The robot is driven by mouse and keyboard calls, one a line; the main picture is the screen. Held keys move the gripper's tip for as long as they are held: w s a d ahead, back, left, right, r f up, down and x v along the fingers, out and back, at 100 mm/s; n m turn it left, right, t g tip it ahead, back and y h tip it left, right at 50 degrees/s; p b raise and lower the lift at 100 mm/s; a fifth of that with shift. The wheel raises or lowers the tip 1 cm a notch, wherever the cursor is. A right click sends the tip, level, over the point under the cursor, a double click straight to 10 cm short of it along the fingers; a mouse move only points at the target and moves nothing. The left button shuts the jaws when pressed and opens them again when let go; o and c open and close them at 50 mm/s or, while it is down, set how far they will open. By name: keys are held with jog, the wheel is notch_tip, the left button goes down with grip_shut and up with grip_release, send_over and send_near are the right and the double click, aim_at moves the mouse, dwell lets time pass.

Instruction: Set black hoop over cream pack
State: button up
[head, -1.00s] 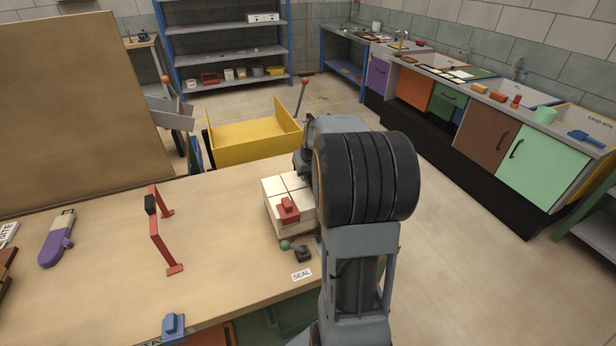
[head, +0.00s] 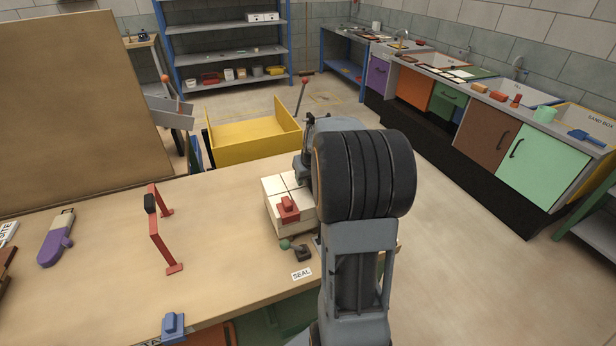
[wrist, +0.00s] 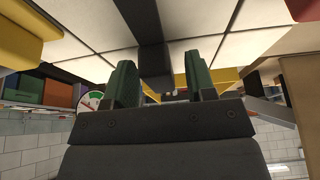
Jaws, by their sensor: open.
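The cream pack (head: 270,192) sits on the table's right part, partly hidden behind my arm. Its top is split into panels by dark lines. In the wrist view, cream panels (wrist: 90,20) fill the top of the picture. A dark band (wrist: 150,28), possibly part of the black hoop, runs across them and down between my fingers. I cannot tell whether it touches the pack. My gripper (wrist: 160,66) is open, its two green fingers apart on either side of this band. In the head view my arm mostly hides the gripper, and no whole hoop shows.
A red block (head: 288,210) is on the pack's near side. A lever with a green knob (head: 285,244) stands by the SEAL label (head: 301,274). A red frame (head: 160,238) and a purple tool (head: 57,240) are left. The table's middle is clear.

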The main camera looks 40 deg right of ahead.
jog(key=shift+r, duration=0.45)
jog(key=v, duration=1.1)
jog(key=s+a+f+n, duration=0.1)
jog(key=s+a+f, duration=0.1)
jog(key=s+a, duration=0.2)
jog(key=s+a+f+n, duration=0.1)
jog(key=s+a, duration=0.3)
jog(key=a, duration=0.6)
jog(key=s+a+f+y, duration=0.1)
jog(key=s+a+f, duration=0.3)
jog(key=a, duration=0.4)
jog(key=shift+s+n+g+b, duration=0.2)
jog(key=shift+n+g+b, duration=0.1)
jog(key=shift+n+b, duration=0.1)
